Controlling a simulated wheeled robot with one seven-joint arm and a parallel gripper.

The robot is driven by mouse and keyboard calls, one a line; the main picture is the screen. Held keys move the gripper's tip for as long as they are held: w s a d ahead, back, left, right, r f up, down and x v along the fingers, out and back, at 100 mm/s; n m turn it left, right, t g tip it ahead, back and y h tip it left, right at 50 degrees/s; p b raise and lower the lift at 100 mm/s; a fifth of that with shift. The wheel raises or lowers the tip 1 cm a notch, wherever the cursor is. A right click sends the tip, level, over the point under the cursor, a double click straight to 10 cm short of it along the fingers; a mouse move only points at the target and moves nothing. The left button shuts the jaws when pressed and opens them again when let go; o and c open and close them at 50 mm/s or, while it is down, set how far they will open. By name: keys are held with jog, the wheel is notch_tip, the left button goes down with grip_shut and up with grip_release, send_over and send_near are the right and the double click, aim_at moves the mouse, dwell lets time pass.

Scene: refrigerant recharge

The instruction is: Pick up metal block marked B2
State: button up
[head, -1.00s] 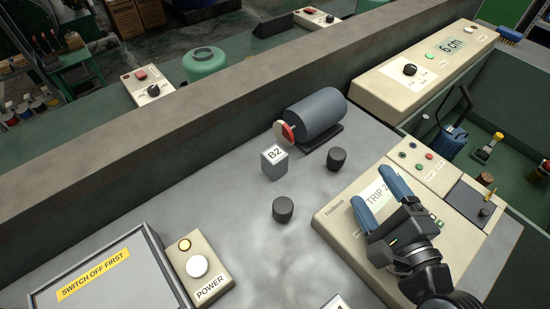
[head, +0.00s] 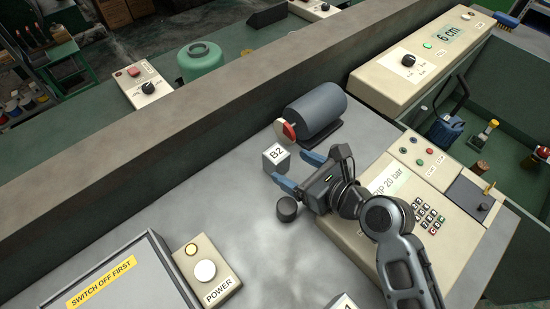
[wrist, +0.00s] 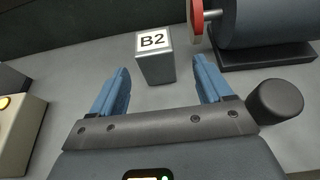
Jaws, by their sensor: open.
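The metal block marked B2 (head: 276,157) stands upright on the grey bench top, just in front of the motor's red and white disc. In the wrist view the block (wrist: 155,62) shows its white B2 label on top and lies ahead of the fingertips, roughly between their lines. My gripper (head: 292,170) is open and empty, its two blue fingers pointing toward the block from the right. In the wrist view my gripper (wrist: 162,75) has its fingers spread wider than the block, and the block is not clearly between them.
A dark grey motor (head: 316,112) with a red and white disc (head: 285,129) stands right behind the block. A dark round knob (head: 287,208) is close to my gripper. A keypad console (head: 420,215) is at the right, and a POWER box (head: 205,272) at front left. The bench left of the block is clear.

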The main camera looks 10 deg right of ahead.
aim_at(284, 160)
jog(key=w+a, duration=0.2)
jog(key=w+a+f, duration=0.1)
jog(key=w, duration=0.1)
jog(key=shift+w+a, duration=0.25)
jog(key=shift+a, duration=0.15)
grip_shut()
dwell(0.5)
jog(key=shift+r, duration=0.2)
